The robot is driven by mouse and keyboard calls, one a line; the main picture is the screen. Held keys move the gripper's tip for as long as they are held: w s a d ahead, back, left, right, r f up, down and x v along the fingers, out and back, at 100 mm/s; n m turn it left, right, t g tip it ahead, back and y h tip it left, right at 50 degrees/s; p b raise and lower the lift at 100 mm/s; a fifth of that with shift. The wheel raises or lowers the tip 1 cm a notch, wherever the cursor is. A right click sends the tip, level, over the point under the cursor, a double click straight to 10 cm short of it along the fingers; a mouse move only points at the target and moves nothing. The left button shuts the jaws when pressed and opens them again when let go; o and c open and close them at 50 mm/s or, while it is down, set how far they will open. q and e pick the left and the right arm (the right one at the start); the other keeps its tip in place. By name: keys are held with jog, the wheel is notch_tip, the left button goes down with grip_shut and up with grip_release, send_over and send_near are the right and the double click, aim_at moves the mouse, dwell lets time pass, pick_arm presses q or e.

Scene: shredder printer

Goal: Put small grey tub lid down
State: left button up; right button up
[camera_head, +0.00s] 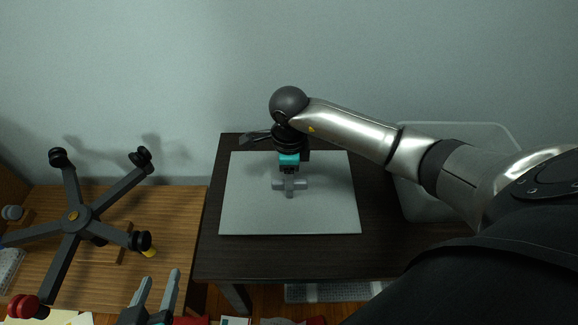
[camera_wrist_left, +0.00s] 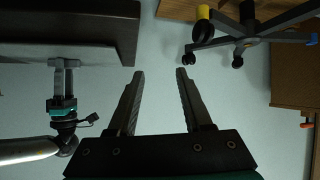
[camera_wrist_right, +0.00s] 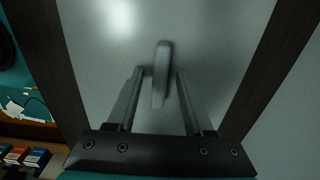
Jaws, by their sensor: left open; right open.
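The grey lid (camera_head: 245,212), a flat rectangular panel, lies on the dark table (camera_head: 270,262). In the right wrist view the lid (camera_wrist_right: 220,45) fills most of the picture, with its small handle (camera_wrist_right: 161,75) between my finger tips. My right gripper (camera_head: 290,190) is over the lid's middle, with its fingers open on either side of the handle; it also shows in the right wrist view (camera_wrist_right: 157,72). Whether a finger touches the handle cannot be told. My left gripper (camera_head: 159,278) is open and empty, low in front and left of the table; it also shows in the left wrist view (camera_wrist_left: 159,72).
A clear tub (camera_head: 490,130) stands at the table's right, partly hidden by my right arm. A pale wall (camera_head: 200,60) is close behind the table.

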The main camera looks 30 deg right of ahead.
jog(key=shift+r+p, duration=0.4)
jog(key=shift+r, duration=0.3)
notch_tip(320, 180, up, 2)
jog(key=shift+r+p, duration=0.15)
jog(key=shift+p, duration=0.45)
pick_arm(q)
jog(key=s+a+g+y+p, duration=0.2)
jog(key=s+a+g+y, duration=0.1)
jog(key=s+a+g, duration=0.3)
pick_arm(e)
notch_tip(320, 180, up, 4)
pick_arm(q)
jog(key=shift+n+g+y, duration=0.3)
jog(key=shift+g, duration=0.2)
jog(key=shift+w+a+f+p, duration=0.1)
jog(key=shift+a+f+p, duration=0.2)
jog(key=shift+f, duration=0.5)
jog(key=shift+w+a+f+p, duration=0.15)
jog(key=shift+f+p, duration=0.2)
jog(key=shift+f, duration=0.4)
jog(key=shift+w+a+f+p, duration=0.1)
jog(key=shift+a+f+p, duration=0.2)
jog(key=shift+f, duration=0.5)
pick_arm(e)
jog(key=shift+r, duration=2.25)
pick_arm(q)
jog(key=shift+d, duration=0.1)
